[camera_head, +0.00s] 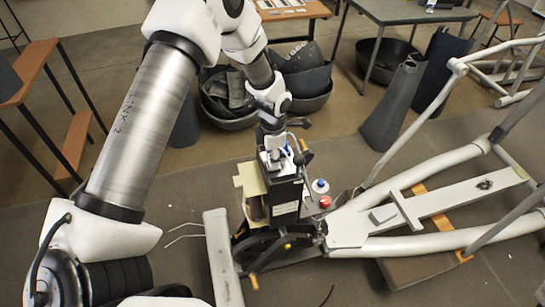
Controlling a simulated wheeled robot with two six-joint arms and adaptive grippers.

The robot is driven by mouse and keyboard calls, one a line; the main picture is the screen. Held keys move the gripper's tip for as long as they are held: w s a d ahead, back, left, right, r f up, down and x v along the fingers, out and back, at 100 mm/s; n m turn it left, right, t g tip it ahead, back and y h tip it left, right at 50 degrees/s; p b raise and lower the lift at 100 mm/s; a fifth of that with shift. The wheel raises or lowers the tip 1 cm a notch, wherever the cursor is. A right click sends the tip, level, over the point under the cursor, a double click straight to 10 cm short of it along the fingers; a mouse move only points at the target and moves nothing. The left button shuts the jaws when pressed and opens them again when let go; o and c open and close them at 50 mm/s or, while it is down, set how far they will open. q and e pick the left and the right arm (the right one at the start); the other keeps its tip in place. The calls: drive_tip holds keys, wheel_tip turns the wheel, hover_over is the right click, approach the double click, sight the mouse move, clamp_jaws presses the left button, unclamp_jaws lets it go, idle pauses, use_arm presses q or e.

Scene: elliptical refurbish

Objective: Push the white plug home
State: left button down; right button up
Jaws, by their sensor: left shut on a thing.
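My left gripper (274,146) comes down from above at the centre. It is shut on a small white piece, which looks like the white plug (275,160), at the top of a black box-shaped housing (284,190) on the elliptical machine. The fingertips and plug are small and overlap, so I cannot tell how deep the plug sits or whether a gap is left. A bit of blue shows just right of the fingers. My right gripper is not in view.
The elliptical's pale frame (440,202) spreads to the right. A white bottle with a blue cap (320,186) and a red-topped item (325,202) stand right of the housing. Black tubs (310,82) and a dark cone-shaped bin (392,108) stand behind.

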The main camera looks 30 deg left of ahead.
use_arm(q)
drive_tip(key=shift+f, duration=0.15)
drive_tip(key=c, duration=0.9)
unclamp_jaws()
drive_tip(key=shift+o, duration=0.4)
wheel_tip(320, 180, up, 12)
drive_tip(key=shift+d+f, duration=0.1)
